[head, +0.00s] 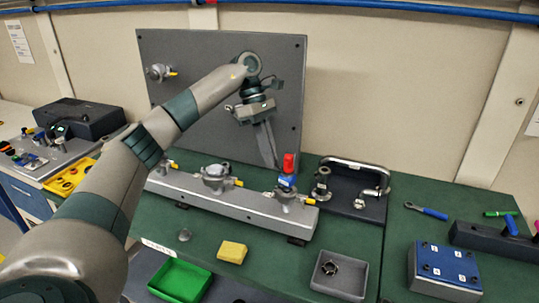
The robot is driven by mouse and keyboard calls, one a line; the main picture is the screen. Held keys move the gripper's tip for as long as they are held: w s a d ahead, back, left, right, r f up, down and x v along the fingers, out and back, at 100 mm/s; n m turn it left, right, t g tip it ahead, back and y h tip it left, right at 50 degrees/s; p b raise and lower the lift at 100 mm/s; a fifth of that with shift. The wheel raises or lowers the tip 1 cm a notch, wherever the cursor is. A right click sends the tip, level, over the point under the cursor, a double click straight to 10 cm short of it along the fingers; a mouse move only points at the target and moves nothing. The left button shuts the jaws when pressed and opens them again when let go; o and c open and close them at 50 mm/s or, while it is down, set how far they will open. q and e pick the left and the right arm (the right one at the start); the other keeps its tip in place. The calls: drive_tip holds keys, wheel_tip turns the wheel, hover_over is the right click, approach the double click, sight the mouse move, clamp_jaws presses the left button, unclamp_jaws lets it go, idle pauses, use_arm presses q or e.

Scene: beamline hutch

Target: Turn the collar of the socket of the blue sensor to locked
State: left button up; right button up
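The blue sensor (287,181), with a red part on top, stands upright in the socket (284,195) at the right end of a long grey rail. A yellow-tipped lever on the socket's collar (308,201) points to the right. My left gripper (276,163) reaches in from the left and points down. Its fingertips are just left of the sensor's red top and look apart from it, though depth is hard to judge. The fingers overlap in this view, so I cannot tell their opening. My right gripper is not in view.
The grey rail (230,203) bears other sockets with yellow-tipped levers. A grey upright panel (200,55) stands behind. In front are a green bin (180,281), a yellow block (232,252) and a grey tray (340,274). A metal handle (355,162) rises at right.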

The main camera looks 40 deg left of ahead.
use_arm(q)
drive_tip(key=o, duration=0.4)
drive_tip(key=shift+a+r, duration=0.1)
drive_tip(key=shift+r, duration=0.05)
drive_tip(key=shift+p+v, duration=0.95)
drive_tip(key=shift+v, duration=7.65)
drive_tip(key=shift+w, duration=0.1)
